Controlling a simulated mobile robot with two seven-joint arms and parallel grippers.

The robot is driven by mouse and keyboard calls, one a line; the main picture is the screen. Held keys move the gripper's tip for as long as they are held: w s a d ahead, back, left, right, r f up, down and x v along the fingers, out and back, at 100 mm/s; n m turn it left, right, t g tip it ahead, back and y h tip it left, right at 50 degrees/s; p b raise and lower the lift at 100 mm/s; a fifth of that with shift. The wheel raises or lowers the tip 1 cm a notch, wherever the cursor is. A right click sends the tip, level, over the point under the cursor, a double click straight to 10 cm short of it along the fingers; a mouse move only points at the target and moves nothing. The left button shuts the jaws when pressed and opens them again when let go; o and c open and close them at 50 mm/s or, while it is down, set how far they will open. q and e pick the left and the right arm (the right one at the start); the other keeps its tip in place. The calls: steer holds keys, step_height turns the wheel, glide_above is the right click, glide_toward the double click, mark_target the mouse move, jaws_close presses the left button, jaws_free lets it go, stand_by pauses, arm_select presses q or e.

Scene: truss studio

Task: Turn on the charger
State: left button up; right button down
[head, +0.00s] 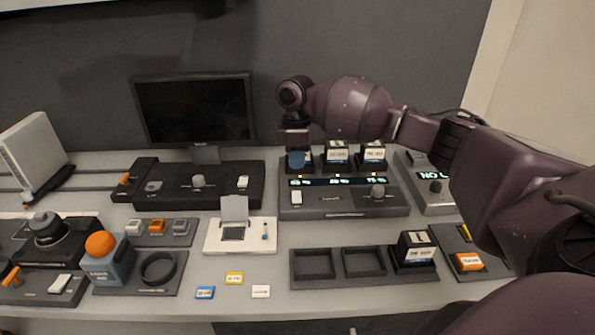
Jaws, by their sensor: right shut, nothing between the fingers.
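The charger (340,211) is a dark grey unit at the back right of the bench. It has a lit green display strip, a white rocker switch (297,198) at its front left and a grey knob (377,191) at its right. Two labelled battery packs, a middle one (337,155) and a right one (374,154), stand in its back slots. My right gripper (298,148) is shut and empty, pointing down at the charger's left slot, behind and above the rocker. A bluish shape there is partly hidden, and I cannot tell whether they touch. My left gripper is out of view.
A tray (341,283) in front of the charger has two empty bays and a battery pack (416,250) at its right. A black console (220,198) with a monitor (195,108) stands left. A lit display box (436,187) stands right, near my right arm.

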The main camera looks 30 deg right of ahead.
steer(key=shift+s+a+r, duration=0.1)
steer(key=shift+s+r, duration=0.1)
steer(key=shift+r, duration=1.6)
